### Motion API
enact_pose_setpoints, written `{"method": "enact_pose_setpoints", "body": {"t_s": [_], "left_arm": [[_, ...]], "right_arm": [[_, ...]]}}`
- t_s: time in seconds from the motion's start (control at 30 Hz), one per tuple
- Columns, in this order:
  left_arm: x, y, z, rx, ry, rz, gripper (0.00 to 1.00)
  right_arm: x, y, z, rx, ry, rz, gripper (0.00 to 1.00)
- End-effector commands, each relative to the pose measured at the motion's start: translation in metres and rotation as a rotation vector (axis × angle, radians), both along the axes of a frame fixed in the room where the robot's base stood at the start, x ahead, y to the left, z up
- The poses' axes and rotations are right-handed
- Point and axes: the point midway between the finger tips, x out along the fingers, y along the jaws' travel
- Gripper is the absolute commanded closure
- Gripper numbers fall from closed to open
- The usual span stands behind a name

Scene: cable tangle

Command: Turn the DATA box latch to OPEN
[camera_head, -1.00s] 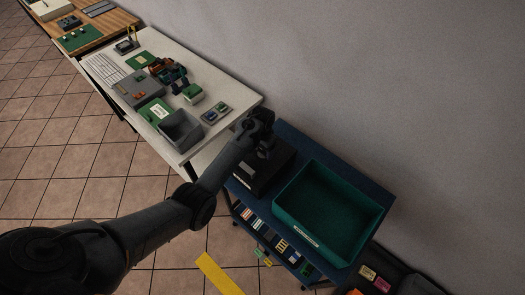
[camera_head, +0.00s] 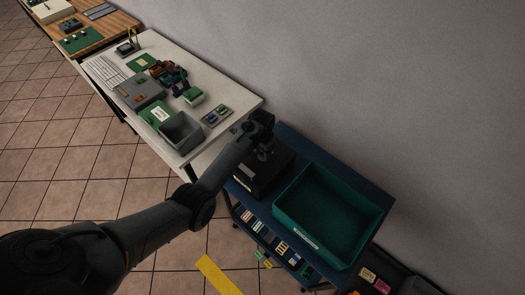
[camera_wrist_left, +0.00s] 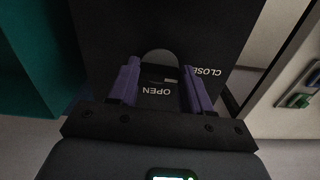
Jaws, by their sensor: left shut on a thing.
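The black latch box (camera_head: 252,186) stands on the blue cart in the head view, partly hidden under my left gripper (camera_head: 265,152). In the left wrist view the dark box top (camera_wrist_left: 100,35) carries the white words OPEN and CLOSE. OPEN lies between the purple fingers of my left gripper (camera_wrist_left: 162,72), and CLOSE lies just right of them. The gripper is shut on the dark latch (camera_wrist_left: 163,78), which shows poorly against the black box, so its exact angle is hard to tell. My right gripper is not in view.
A green tray (camera_head: 283,208) sits on the blue cart (camera_head: 376,193), right of the box. The wall is close behind the cart.

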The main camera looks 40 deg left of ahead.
Motion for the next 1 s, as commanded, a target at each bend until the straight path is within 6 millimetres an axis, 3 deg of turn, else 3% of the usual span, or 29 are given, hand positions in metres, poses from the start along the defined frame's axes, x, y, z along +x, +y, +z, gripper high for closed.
{"method": "enact_pose_setpoints", "body": {"t_s": [0.5, 1.0], "left_arm": [[0.000, 0.003, 0.002, 0.000, 0.002, -0.431, 0.82], [0.002, 0.004, -0.001, 0.001, 0.001, -0.907, 0.82]], "right_arm": [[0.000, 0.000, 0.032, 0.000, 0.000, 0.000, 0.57], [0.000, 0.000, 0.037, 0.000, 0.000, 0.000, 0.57]]}}
